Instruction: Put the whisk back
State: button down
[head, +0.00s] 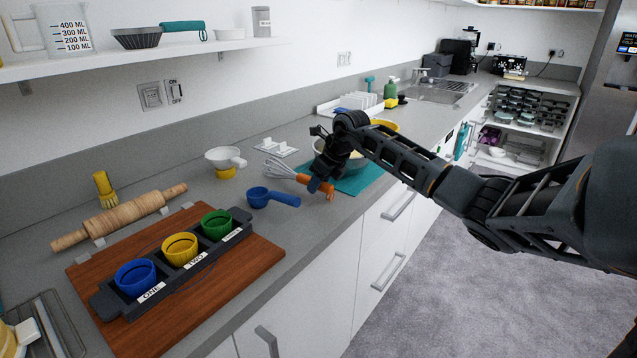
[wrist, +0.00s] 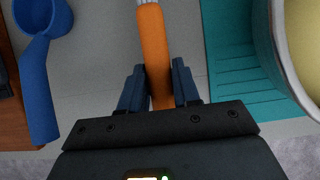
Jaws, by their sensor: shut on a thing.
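The whisk (head: 281,171) has a wire head and an orange handle. My gripper (head: 322,185) is shut on the orange handle, and the wire head points left toward the wall side. In the wrist view the handle (wrist: 153,55) runs up between the two blue fingers of my gripper (wrist: 158,88). I cannot tell whether the whisk touches the counter. A white rest (head: 274,148) with small pegs lies on the counter behind the whisk; I cannot tell whether it belongs to the whisk.
A blue scoop (head: 271,198) lies just left of my gripper. A bowl (wrist: 304,50) stands on a teal mat (head: 352,187) to the right. A white strainer (head: 225,158) sits behind. A board (head: 243,275) holds blue, yellow and green cups in front. A shelf (head: 145,62) hangs above.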

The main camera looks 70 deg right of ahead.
jog(key=shift+f, duration=0.2)
jog(key=c, duration=0.7)
grip_release()
jog(key=shift+c, duration=0.2)
jog(key=shift+b+v, duration=0.6)
jog(key=shift+v, duration=3.3)
